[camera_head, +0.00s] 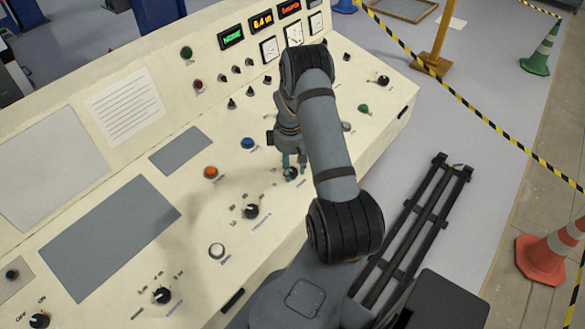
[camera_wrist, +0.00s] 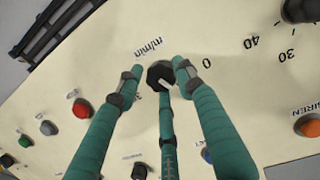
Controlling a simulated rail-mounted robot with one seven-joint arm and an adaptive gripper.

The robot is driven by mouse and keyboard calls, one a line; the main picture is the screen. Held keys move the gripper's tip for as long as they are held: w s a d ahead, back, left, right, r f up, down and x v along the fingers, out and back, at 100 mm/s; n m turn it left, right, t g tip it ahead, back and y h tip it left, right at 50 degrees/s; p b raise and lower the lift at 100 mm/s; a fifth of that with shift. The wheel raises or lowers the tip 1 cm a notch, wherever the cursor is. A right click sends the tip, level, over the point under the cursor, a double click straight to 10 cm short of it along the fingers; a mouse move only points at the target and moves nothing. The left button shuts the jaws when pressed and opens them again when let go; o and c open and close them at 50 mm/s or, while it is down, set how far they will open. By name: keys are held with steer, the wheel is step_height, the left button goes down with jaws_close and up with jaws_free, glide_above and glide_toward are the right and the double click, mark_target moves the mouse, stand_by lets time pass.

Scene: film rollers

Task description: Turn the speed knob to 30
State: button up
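A black knob (camera_wrist: 160,76) with a pale pointer mark sits between my fingers in the wrist view, beside the upside-down label "m/min" and a "0". In the head view this knob (camera_head: 291,174) is partly hidden by my fingers. My gripper (camera_head: 294,162) has teal fingers and points down at the panel. In the wrist view my gripper (camera_wrist: 157,70) has two fingertips on either side of the knob and a third below it. A small gap shows on the left; contact on the right cannot be told. The scale is partly hidden.
Another black knob (camera_head: 251,211), with numbers around it, stands left of my gripper. Blue (camera_head: 248,143), orange (camera_head: 210,172) and white (camera_head: 217,250) buttons are on the cream console (camera_head: 190,225). My arm covers the panel's right part. Lit displays (camera_head: 261,21) are at the back.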

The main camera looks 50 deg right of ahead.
steer(key=c, duration=0.6)
steer(key=shift+c, duration=0.5)
steer(key=shift+s+f, duration=0.1)
steer(key=shift+s, duration=0.05)
